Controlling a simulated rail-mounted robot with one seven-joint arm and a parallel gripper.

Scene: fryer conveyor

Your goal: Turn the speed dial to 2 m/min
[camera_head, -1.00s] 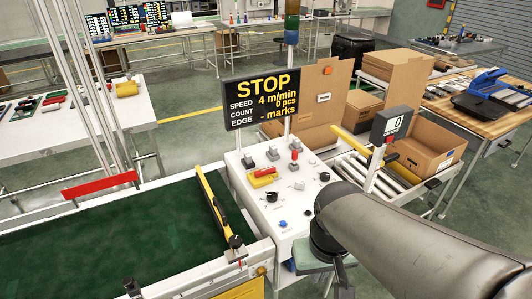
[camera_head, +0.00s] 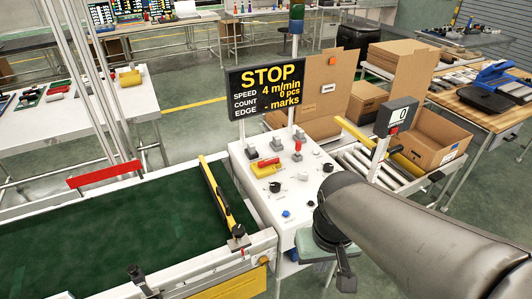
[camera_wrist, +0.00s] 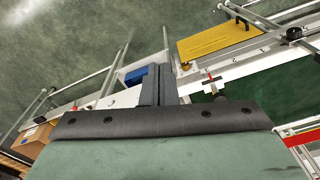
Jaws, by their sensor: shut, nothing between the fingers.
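The white control panel (camera_head: 258,210) stands beside the green conveyor belt in the head view. It carries black knobs, one near its middle (camera_head: 275,187) and one at its right (camera_head: 328,167), a blue button (camera_head: 286,213) and several switches. Their labels are too small to read, so I cannot tell which knob is the speed dial. The display (camera_head: 275,90) above reads STOP, speed 4 m/min, count 0 pcs. My gripper (camera_head: 345,283) points down off the panel's front right corner, apart from the knobs. In the wrist view its fingers (camera_wrist: 158,82) are shut and empty.
The green belt (camera_head: 120,245) with a yellow bar (camera_head: 216,195) across it lies left of the panel. A counter display (camera_head: 396,115) on a post, rollers and a cardboard box (camera_head: 432,145) stand to the right. My arm covers the panel's right edge. Open floor lies in front.

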